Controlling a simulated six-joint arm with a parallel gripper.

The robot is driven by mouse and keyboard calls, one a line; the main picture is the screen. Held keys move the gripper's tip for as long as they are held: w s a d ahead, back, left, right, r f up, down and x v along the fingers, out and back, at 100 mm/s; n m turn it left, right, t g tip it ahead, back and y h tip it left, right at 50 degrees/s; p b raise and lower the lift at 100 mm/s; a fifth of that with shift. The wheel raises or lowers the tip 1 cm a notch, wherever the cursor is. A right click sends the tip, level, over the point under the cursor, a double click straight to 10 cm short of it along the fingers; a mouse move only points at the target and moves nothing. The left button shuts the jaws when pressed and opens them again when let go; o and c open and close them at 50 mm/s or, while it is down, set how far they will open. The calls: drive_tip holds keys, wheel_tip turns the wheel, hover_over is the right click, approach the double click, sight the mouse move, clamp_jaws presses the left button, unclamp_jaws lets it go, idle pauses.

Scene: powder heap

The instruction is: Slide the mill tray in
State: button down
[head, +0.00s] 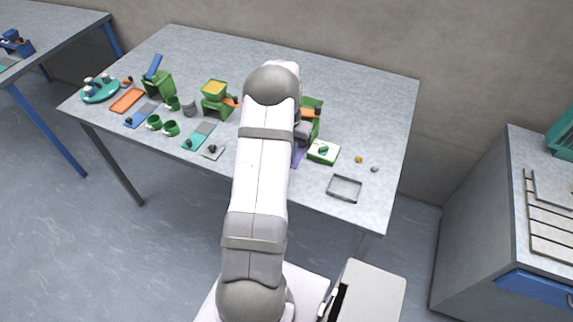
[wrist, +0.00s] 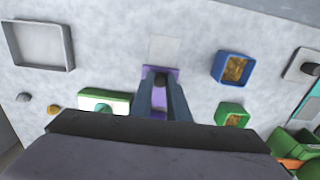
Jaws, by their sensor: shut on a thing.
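My gripper (wrist: 160,90) is shut on the dark knob of a purple tray (wrist: 158,115) in the wrist view. The tray lies at or just above the table; I cannot tell which. Part of its purple edge also shows in the head view (head: 299,156), beside my arm, which hides my fingers there. A green mill (head: 312,104) with an orange part stands behind my arm, partly hidden. Another green mill (head: 215,97) with yellow powder on top stands left of my arm. A third green mill (head: 157,83) with a blue part stands farther left.
Right of my arm are a green-and-white block (head: 323,152), two small lumps and an empty grey tray (head: 344,188). The wrist view shows a blue box (wrist: 233,68) and a green box (wrist: 232,115) of brown powder. The back right is clear.

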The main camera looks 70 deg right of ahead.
drive_tip(key=shift+d, duration=1.7)
drive_tip(key=c, duration=1.8)
unclamp_jaws()
drive_tip(key=shift+d, duration=0.1)
drive_tip(key=shift+o, duration=0.2)
drive_tip(key=shift+r, duration=0.1)
wheel_tip(320, 180, up, 7)
drive_tip(key=p, duration=0.4)
drive_tip(key=shift+r+p, duration=0.15)
drive_tip(key=shift+p, duration=0.2)
